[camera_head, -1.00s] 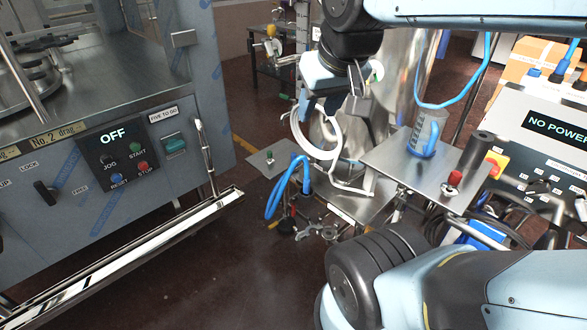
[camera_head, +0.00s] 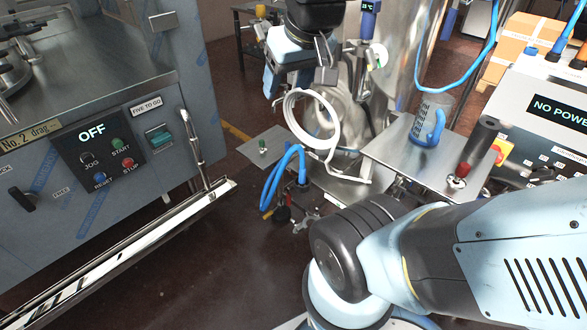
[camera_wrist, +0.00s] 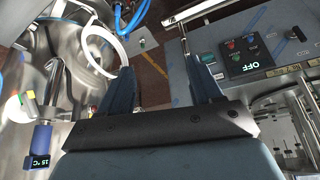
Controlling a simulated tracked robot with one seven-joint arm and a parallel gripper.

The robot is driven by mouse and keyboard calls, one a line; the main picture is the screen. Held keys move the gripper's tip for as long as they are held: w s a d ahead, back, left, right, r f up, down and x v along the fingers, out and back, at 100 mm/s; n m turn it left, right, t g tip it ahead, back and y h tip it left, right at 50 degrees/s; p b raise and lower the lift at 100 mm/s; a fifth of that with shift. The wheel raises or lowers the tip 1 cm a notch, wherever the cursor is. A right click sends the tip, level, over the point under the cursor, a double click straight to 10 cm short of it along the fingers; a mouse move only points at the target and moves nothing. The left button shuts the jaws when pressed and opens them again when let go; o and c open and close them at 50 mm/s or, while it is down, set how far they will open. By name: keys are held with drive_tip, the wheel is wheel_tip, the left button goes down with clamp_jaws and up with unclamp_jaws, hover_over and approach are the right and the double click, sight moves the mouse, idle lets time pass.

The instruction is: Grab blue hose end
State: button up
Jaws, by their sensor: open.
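A blue hose (camera_head: 272,187) hangs in a bent loop from a small stand in the middle of the head view, near the floor. A second blue hose (camera_head: 468,88) hangs in a curve at the upper right, beside the steel vessel. In the wrist view, a blue hose (camera_wrist: 136,18) shows at the top, above the left finger. I cannot tell which end is free. My gripper (camera_head: 272,84) is above and behind the first hose in the head view, apart from it. In the wrist view its two dark blue fingers (camera_wrist: 161,78) are spread with nothing held between them.
A white hose loop (camera_head: 287,112) hangs below my gripper, near the left finger in the wrist view. A steel side table (camera_head: 400,150) carries a jug (camera_head: 428,118) with a blue handle. The machine with the OFF display (camera_head: 92,132) stands left.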

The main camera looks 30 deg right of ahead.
drive_tip(key=w+a+f+n+g, duration=0.1)
drive_tip(key=w+a+f+n, duration=0.25)
drive_tip(key=w+f, duration=1)
drive_tip(key=w+f+n, duration=0.2)
drive_tip(key=w+f, duration=0.2)
drive_tip(key=f, duration=0.3)
drive_tip(key=w+f+n, duration=0.2)
drive_tip(key=w+f, duration=0.2)
drive_tip(key=f, duration=0.4)
drive_tip(key=n+t+h, duration=0.6)
drive_tip(key=n+h, duration=0.4)
drive_tip(key=n, duration=0.9)
approach(302, 176)
drive_tip(key=x, duration=0.8)
drive_tip(key=shift+w, duration=0.15)
drive_tip(key=shift+g, duration=0.3)
drive_tip(key=shift+r+x, duration=0.15)
drive_tip(key=shift+x, duration=1.2)
drive_tip(key=shift+r+x, duration=0.1)
drive_tip(key=shift+x, duration=1.25)
drive_tip(key=shift+w, duration=0.15)
